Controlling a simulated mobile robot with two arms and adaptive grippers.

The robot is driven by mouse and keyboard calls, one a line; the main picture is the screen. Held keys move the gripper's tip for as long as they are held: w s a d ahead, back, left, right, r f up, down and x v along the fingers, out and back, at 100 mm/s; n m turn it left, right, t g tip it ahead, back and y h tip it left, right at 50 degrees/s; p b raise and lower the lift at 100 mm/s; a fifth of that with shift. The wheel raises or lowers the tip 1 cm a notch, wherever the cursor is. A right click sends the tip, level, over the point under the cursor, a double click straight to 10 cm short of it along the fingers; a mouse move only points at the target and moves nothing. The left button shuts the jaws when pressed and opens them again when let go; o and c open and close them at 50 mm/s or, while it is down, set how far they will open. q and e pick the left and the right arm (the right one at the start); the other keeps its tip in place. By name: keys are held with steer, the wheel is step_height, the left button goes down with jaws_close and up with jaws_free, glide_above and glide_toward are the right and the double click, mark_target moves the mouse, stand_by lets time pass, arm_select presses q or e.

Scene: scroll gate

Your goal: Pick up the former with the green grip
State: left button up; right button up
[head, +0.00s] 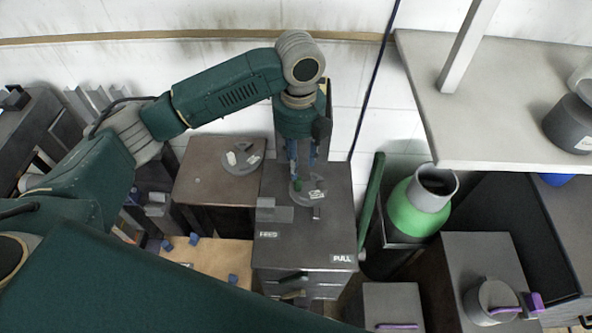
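A grey, round former (318,197) with white labels is at the top of the grey cabinet (330,225). A small green grip (297,186) shows at its left side. My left gripper (303,168) points down from above, just over this former. Its bluish fingers look spread apart, with the green grip close below them; whether they touch it is hard to tell. A second grey disc-shaped piece (241,160) with white labels lies on the brown table to the left; no green shows on it. My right gripper is out of view.
The cabinet front carries FEED and PULL labels. A green and grey canister (417,206) stands right of it. A pale shelf (490,120) overhangs the upper right. Grey boxes with purple handles (533,301) stand lower right. A tan surface (212,258) with blue bits lies lower left.

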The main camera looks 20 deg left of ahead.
mark_target(298, 181)
arm_select(q)
steer(key=shift+w+a+f, duration=0.25)
steer(key=shift+f, duration=0.3)
steer(key=f, duration=0.1)
steer(key=f+p, duration=0.1)
steer(key=f, duration=0.1)
steer(key=shift+s+d+f, duration=0.3)
steer(key=shift+f, duration=0.1)
steer(key=shift+f+p, duration=0.3)
steer(key=shift+p, duration=0.1)
steer(key=f, duration=0.1)
steer(key=f+p, duration=0.1)
steer(key=f, duration=0.2)
steer(key=shift+w+a+f+p, duration=0.2)
steer(key=shift+w+p, duration=0.1)
steer(key=shift+p, duration=0.1)
steer(key=shift+f, duration=0.2)
steer(key=c, duration=0.8)
jaws_close()
steer(key=shift+w+d+r, duration=0.1)
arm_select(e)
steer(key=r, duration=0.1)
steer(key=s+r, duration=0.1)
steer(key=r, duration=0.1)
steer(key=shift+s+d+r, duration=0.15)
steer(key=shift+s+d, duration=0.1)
